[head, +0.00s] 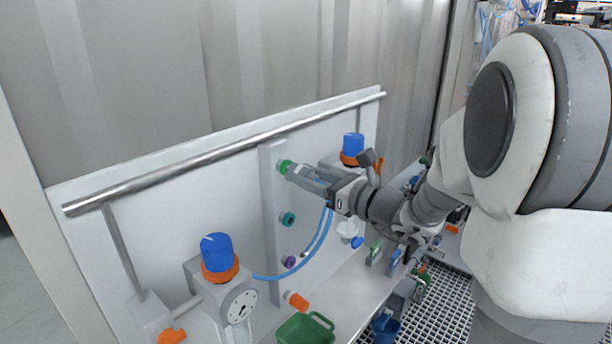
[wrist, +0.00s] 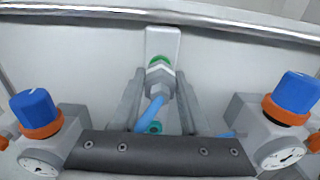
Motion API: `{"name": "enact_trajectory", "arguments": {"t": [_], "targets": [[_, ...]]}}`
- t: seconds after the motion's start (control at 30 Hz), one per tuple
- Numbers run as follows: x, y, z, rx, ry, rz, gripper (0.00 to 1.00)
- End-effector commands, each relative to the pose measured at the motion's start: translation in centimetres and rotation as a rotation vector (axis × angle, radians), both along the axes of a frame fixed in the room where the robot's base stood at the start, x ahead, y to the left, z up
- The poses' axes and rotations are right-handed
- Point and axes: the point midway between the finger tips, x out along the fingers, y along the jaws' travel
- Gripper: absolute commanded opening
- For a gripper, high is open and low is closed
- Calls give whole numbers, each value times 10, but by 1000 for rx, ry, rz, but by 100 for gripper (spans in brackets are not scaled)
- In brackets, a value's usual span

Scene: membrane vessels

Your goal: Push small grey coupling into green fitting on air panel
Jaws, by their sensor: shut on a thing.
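The green fitting (head: 284,166) is the top one on the upright strip of the white air panel (head: 150,205). It also shows in the wrist view (wrist: 159,60), partly covered by the small grey coupling (wrist: 160,77). The coupling has a blue hose (wrist: 151,112) at its near end. My gripper (head: 300,172) is shut on the coupling, with a finger on each side of it in the wrist view (wrist: 160,84). The coupling's far end is in line with the green fitting and at or very close to it. I cannot tell how deep it sits. In the head view the fingers mostly hide the coupling.
Below are a teal fitting (head: 287,219), a purple fitting (head: 289,262) and an orange fitting (head: 297,300). Blue-knobbed regulators stand on the left (head: 218,255) and right (head: 353,147). A metal rail (head: 225,150) runs above. A green bin (head: 306,330) is below.

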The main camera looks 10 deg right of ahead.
Motion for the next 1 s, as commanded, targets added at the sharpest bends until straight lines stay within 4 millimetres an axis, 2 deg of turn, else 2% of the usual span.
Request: {"name": "enact_trajectory", "arguments": {"t": [0.53,0.57,0.7,0.77,1.0], "targets": [[9,6,0,1,-1,1,0],[9,7,0,1,-1,0,46],[9,6,0,0,0,0,71],[9,6,0,0,0,0,79],[9,6,0,0,0,0,79]]}}
